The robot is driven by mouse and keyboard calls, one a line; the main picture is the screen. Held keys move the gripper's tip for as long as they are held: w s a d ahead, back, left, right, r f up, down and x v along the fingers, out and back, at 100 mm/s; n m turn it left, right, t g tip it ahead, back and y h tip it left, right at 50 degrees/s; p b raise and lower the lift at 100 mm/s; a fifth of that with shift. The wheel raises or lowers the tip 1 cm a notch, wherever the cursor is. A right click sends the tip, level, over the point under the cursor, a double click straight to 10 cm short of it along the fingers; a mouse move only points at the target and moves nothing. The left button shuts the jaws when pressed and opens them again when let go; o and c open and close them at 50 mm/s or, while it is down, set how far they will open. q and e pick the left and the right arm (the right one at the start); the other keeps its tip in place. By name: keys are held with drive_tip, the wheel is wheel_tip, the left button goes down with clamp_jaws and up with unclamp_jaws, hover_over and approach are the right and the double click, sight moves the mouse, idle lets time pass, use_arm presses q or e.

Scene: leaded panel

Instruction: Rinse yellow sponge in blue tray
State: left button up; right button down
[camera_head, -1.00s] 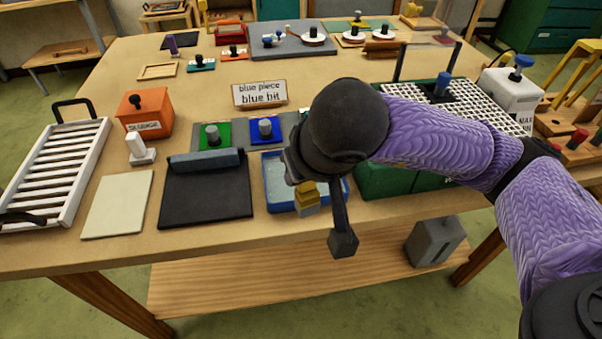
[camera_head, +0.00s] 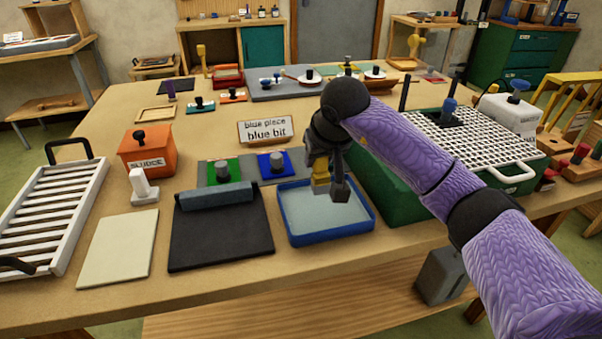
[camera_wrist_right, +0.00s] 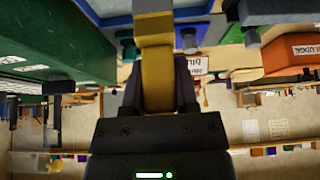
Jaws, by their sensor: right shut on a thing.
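The blue tray (camera_head: 297,239) sits near the front edge of the table, with a pale grey-blue surface inside. The yellow sponge (camera_head: 320,173) has a yellow upper part and a grey lower part. My right gripper (camera_head: 322,158) is shut on its yellow part and holds it upright above the back of the tray, apparently clear of the tray floor. In the right wrist view the yellow piece (camera_wrist_right: 157,80) stands between the two dark fingers (camera_wrist_right: 158,95), and part of the blue tray shows at the top. My left gripper is not in view.
A green box (camera_head: 400,205) with a white grid top stands just right of the tray. A black mat with a grey roller (camera_head: 222,240) lies to its left. Green and blue blocks with knobs (camera_head: 276,166) stand behind. An orange sludge box (camera_head: 146,155) is further left.

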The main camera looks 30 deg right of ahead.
drive_tip(key=shift+w+d+f, duration=0.25)
drive_tip(key=shift+d+f, duration=0.2)
drive_tip(key=shift+d, duration=0.1)
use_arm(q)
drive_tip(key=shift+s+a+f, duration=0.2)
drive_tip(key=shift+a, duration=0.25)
use_arm(e)
drive_tip(key=shift+d+r, duration=0.1)
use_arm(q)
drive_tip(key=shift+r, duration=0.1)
use_arm(e)
wheel_tip(320, 180, down, 4)
drive_tip(key=shift+f+b, duration=0.1)
drive_tip(key=shift+b, duration=1.05)
drive_tip(key=shift+f, duration=0.35)
drive_tip(key=shift+f+b, duration=0.3)
drive_tip(key=shift+b, duration=0.05)
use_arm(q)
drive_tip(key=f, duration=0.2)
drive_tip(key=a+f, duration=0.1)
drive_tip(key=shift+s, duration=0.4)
